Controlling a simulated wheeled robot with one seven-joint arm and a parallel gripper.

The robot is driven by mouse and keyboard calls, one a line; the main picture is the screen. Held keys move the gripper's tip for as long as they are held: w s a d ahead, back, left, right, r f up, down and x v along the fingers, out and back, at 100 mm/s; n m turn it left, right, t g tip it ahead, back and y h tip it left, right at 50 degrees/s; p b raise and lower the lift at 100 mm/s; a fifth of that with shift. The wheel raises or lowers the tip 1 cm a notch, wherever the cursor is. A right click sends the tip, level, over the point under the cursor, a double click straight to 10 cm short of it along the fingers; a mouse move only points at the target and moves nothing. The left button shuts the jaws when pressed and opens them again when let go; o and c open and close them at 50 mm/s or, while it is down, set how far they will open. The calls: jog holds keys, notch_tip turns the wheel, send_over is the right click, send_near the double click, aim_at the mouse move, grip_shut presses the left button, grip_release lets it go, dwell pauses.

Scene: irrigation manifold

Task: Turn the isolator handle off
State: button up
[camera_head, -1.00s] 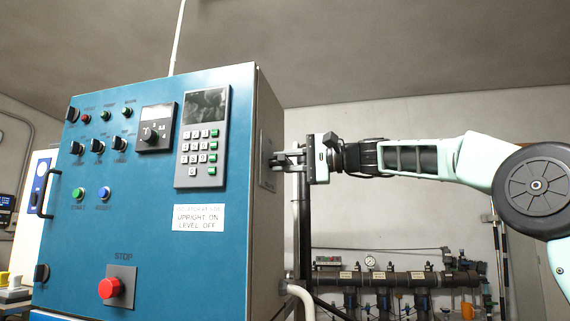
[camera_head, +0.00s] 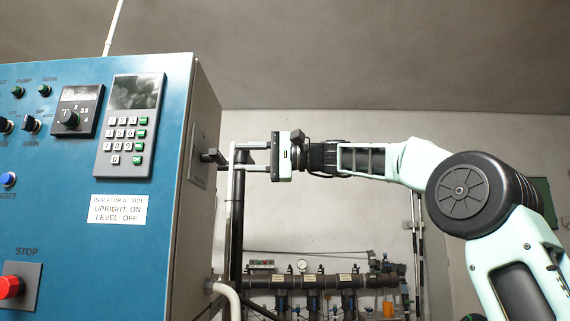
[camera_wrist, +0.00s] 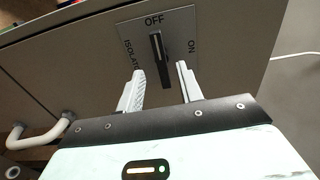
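The isolator handle (camera_head: 213,156) is a dark bar sticking out from the right side of the blue cabinet (camera_head: 150,240). In the wrist view the handle (camera_wrist: 157,47) sits on a grey plate (camera_wrist: 178,28) marked OFF, ON and ISOLATOR. Its bar lies in line with the OFF mark, and ON is off to its right.
A label (camera_head: 118,209) on the cabinet front reads upright on, level off. A red stop button (camera_head: 10,286) is at lower left. A pipe manifold (camera_head: 330,281) runs along the back wall.

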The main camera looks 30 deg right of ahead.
jog(key=b+v, duration=0.1)
jog(key=v, duration=0.9)
jog(key=shift+s+d, duration=0.1)
